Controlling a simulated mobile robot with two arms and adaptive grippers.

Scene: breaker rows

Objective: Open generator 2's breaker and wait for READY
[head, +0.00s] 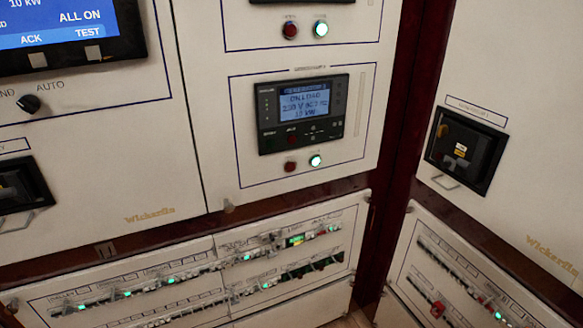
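A generator controller (304,112) with a lit blue display is mounted on the middle panel. Its screen seems to read ON LOAD, about 230 V and 10 kW; the small heading and the label above are too blurred to read surely. Below it are a dark red button (290,166) and a lit green button (316,160). A black breaker (465,150) with a small yellow marker is set in the right panel; its label is unreadable. Another black breaker (20,185) is cut off at the left edge. Neither of my grippers is in view.
A large display (65,20) reading ALL ON, with ACK and TEST, is at the upper left above a rotary knob (30,103). Another red and green button pair (305,28) is above. Breaker rows (170,280) with green lights run below; more (460,275) are at right.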

